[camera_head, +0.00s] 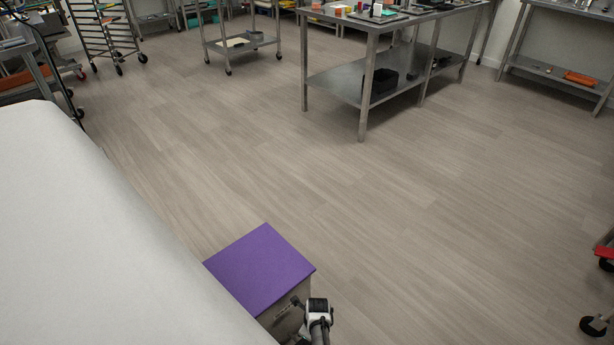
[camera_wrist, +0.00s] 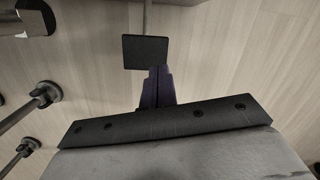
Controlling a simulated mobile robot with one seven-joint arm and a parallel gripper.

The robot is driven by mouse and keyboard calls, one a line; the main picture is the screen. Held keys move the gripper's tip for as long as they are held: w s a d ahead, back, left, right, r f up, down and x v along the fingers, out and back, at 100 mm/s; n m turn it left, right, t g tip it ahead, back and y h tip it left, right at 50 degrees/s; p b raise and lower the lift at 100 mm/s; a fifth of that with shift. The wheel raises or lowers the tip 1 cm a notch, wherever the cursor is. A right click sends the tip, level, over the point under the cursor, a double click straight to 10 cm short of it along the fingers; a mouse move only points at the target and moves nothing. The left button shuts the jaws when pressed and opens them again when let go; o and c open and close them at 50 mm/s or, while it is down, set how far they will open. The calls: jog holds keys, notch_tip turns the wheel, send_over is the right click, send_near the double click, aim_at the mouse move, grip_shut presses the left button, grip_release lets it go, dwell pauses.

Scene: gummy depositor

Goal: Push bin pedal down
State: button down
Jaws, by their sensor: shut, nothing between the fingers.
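The bin with a purple lid (camera_head: 258,265) stands at the lower middle of the head view, its lid closed. Part of its grey side (camera_head: 285,308) shows below the lid. The pedal (camera_wrist: 145,52), a flat black square pad on a thin rod, shows at the upper middle of the wrist view. My gripper (camera_wrist: 159,72) is shut and empty, its dark purplish fingertips at the near edge of the pad in the picture. I cannot tell whether they touch it. In the head view my arm (camera_head: 318,312) is beside the bin's front, and the fingers and pedal are hidden.
Metal feet on rods (camera_wrist: 46,93) stand on the floor left of the pedal in the wrist view. A large white surface fills the left of the head view, close to the bin. A steel table (camera_head: 340,82) stands farther back. The wooden floor (camera_head: 400,215) between is clear.

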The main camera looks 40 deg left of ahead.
jog(key=shift+s+d+f+m+g, duration=0.2)
jog(key=shift+s+d+f, duration=0.15)
jog(key=shift+s+f, duration=0.2)
jog(key=shift+s+d+f+m+g, duration=0.1)
jog(key=shift+s+d+f+m, duration=0.2)
jog(key=shift+s, duration=0.35)
jog(key=shift+f, duration=0.2)
jog(key=f+b, duration=0.6)
jog(key=b, duration=0.1)
jog(key=shift+a+f, duration=0.4)
